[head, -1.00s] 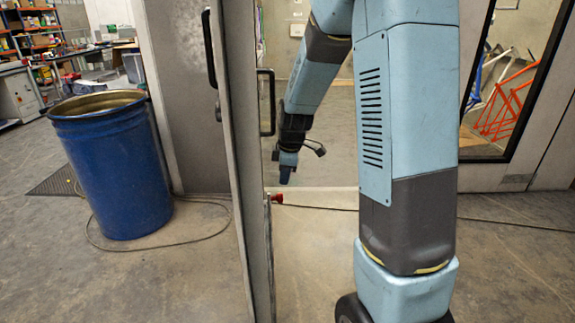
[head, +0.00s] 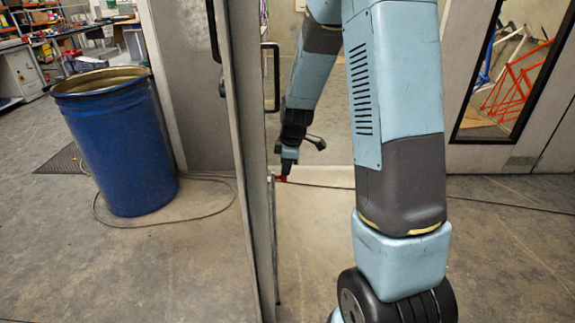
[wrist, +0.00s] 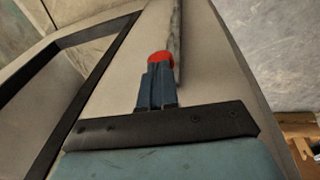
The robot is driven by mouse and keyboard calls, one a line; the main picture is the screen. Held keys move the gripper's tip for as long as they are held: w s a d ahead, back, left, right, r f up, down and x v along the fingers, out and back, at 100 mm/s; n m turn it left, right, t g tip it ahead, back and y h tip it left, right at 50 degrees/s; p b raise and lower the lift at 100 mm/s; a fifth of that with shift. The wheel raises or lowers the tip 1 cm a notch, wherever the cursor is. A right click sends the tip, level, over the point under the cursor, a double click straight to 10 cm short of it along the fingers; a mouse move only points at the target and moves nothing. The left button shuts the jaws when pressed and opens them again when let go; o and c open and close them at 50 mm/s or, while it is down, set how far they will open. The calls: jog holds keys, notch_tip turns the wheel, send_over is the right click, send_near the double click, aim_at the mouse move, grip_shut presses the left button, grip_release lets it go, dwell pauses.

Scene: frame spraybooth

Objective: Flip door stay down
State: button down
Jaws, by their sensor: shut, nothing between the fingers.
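The door stay (head: 276,235) is a thin grey bar standing upright along the edge of the open door (head: 245,170), with a red tip (head: 281,178) at its top. My gripper (head: 287,171) is shut and empty, pointing down right at the red tip. In the wrist view the blue fingers (wrist: 157,72) are together, and the red tip (wrist: 160,57) shows just past their ends, partly hidden by them. I cannot tell whether they touch it.
A black door handle (head: 271,77) is on the door above the stay, close to my arm. A blue drum (head: 115,145) stands left of the door, with a cable on the floor around it. The floor right of the door is mostly clear.

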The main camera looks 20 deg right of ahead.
notch_tip(320, 180, down, 3)
jog(key=shift+f, duration=0.2)
jog(key=shift+s+f, duration=0.15)
jog(key=shift+s, duration=0.05)
jog(key=shift+s, duration=0.1)
jog(key=shift+r, duration=0.5)
notch_tip(320, 180, up, 13)
jog(key=s+d, duration=0.1)
jog(key=s, duration=0.1)
jog(key=shift+d+r, duration=0.1)
jog(key=shift+d, duration=0.05)
